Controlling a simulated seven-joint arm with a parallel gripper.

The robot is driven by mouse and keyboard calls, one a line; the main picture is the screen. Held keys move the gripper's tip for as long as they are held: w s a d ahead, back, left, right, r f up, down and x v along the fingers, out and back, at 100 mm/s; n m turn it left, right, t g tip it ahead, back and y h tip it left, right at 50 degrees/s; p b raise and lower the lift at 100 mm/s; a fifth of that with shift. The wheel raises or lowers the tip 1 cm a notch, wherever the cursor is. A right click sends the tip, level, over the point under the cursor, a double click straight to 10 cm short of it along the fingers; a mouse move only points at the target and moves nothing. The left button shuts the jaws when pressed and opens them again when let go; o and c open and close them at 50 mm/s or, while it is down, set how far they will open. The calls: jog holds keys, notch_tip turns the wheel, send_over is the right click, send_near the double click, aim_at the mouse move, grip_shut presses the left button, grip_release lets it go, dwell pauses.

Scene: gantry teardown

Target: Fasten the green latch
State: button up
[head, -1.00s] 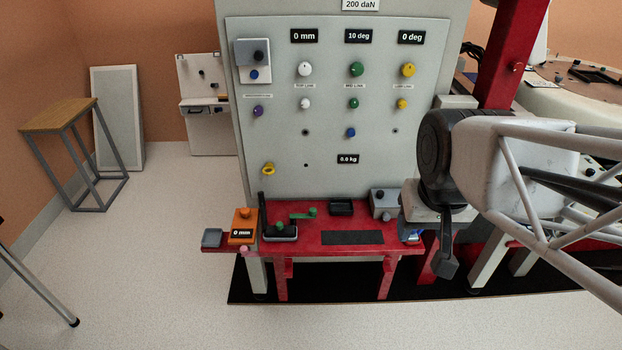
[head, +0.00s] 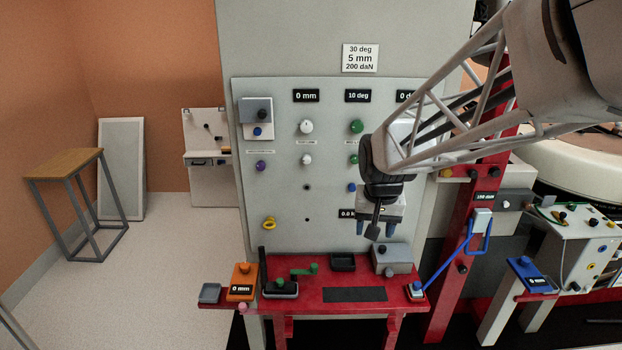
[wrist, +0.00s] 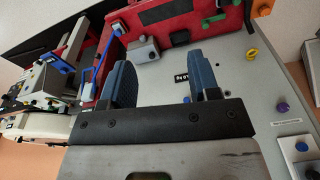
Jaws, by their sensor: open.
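The green latch (head: 303,270) is a small green bar with a raised knob at its right end, at the back left of the red bench (head: 330,308). It lies between a black holder and a small black tray.
A grey box (head: 391,258) and the black tray (head: 343,262) stand at the bench back, below my gripper. A blue lever (head: 447,262) rises at the bench's right end beside a red post (head: 458,240). An orange block (head: 242,282) stands at the left. Knobs stick out of the panel (head: 290,190).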

jog(key=w+a+f, duration=0.3)
jog(key=w+f, duration=0.3)
jog(key=w, duration=0.2)
jog(key=w+a+f, duration=0.2)
jog(key=w+f, duration=0.3)
jog(key=w, duration=0.2)
jog(key=m+g, duration=0.2)
send_over(314, 265)
notch_tip(314, 265, down, 20)
jog(key=shift+s+d+f, duration=0.1)
jog(key=shift+f, duration=0.3)
jog(key=shift+f, duration=0.1)
jog(key=shift+f, duration=3.8)
grip_shut()
